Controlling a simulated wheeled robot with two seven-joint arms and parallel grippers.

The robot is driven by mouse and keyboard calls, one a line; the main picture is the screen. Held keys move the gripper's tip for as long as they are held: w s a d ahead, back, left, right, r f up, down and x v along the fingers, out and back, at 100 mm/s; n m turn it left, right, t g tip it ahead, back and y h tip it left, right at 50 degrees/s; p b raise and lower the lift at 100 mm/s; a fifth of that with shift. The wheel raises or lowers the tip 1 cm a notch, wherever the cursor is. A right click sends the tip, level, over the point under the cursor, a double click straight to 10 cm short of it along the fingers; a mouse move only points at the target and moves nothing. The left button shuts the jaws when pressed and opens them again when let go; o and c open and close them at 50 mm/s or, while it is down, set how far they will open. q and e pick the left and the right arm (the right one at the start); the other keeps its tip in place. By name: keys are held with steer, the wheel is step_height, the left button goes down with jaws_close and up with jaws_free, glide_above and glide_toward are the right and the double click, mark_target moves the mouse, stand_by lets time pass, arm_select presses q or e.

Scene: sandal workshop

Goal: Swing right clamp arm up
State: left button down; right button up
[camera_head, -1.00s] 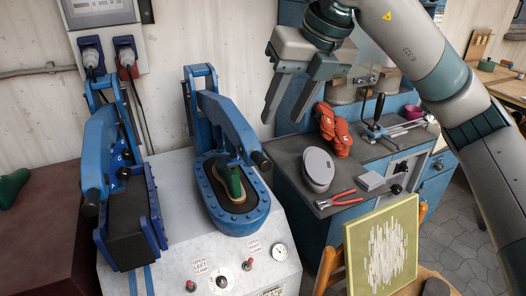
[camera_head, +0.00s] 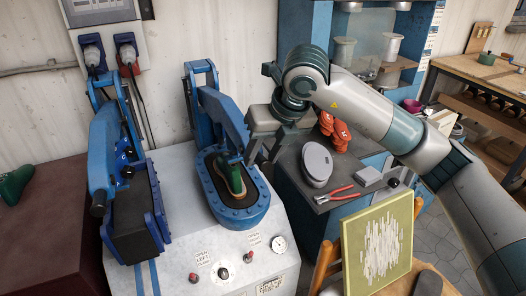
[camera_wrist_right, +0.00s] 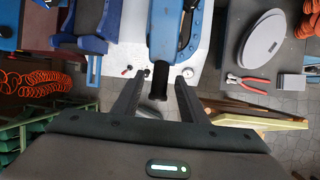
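The right clamp arm (camera_head: 222,112) is blue and slopes down over the right press bed (camera_head: 236,216), its lower end at a green shoe form with a sole (camera_head: 235,180). My right gripper (camera_head: 262,153) is at the free end of this arm and hides its handle in the head view. In the right wrist view, the black handle (camera_wrist_right: 158,82) lies between the two spread fingers of my right gripper (camera_wrist_right: 158,92), with gaps on both sides. The gripper is open and holds nothing. My left gripper is in neither view.
The left clamp arm (camera_head: 103,150) stands beside, over a dark bed. The front panel has knobs and a gauge (camera_head: 279,243). To the right, a bench holds a grey oval pad (camera_head: 317,163), red pliers (camera_head: 336,195) and an orange object (camera_head: 335,128). A green-framed board (camera_head: 378,245) stands in front.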

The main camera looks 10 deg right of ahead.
jaws_close()
steer(key=w+a+r+g+p, duration=0.1)
steer(key=w+r+p, duration=0.2)
steer(key=r+p, duration=0.3)
steer(key=w+a+r+g+h+p, duration=0.1)
steer(key=w+r+g+p, duration=0.1)
steer(key=r+p, duration=0.4)
steer(key=w+a+r+g+p, duration=0.1)
steer(key=w+r+p, duration=0.3)
steer(key=r, duration=0.9)
steer(key=shift+w+r+g+h+p, duration=0.35)
steer(key=shift+g+p, duration=0.25)
steer(key=shift+p, duration=0.3)
